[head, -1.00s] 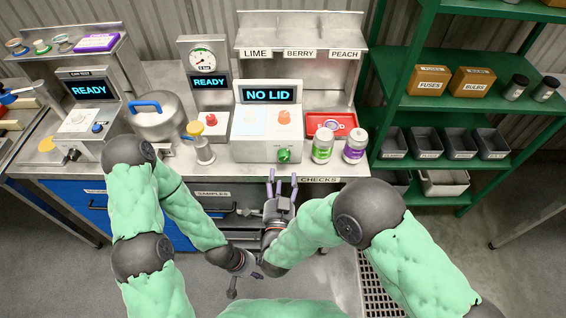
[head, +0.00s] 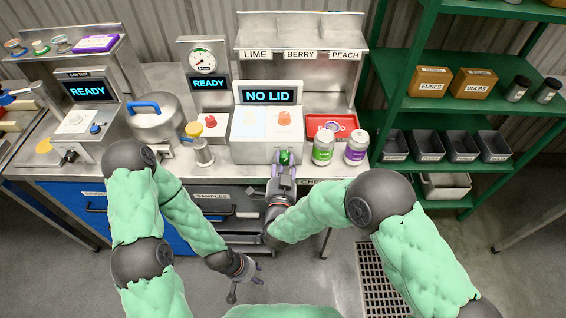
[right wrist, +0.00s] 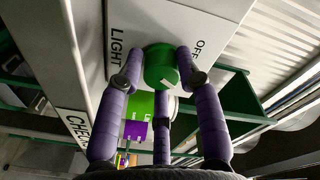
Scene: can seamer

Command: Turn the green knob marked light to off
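The green knob (head: 284,157) sits low on the front of the white NO LID machine (head: 247,146). In the right wrist view the knob (right wrist: 160,68) has the word LIGHT to its left and OFF to its upper right.
A green-labelled jar (head: 323,147) and a purple-labelled jar (head: 356,148) stand just right of the machine, close to my right gripper. A red tray (head: 330,124) lies behind the jars. The floor before the bench is clear.

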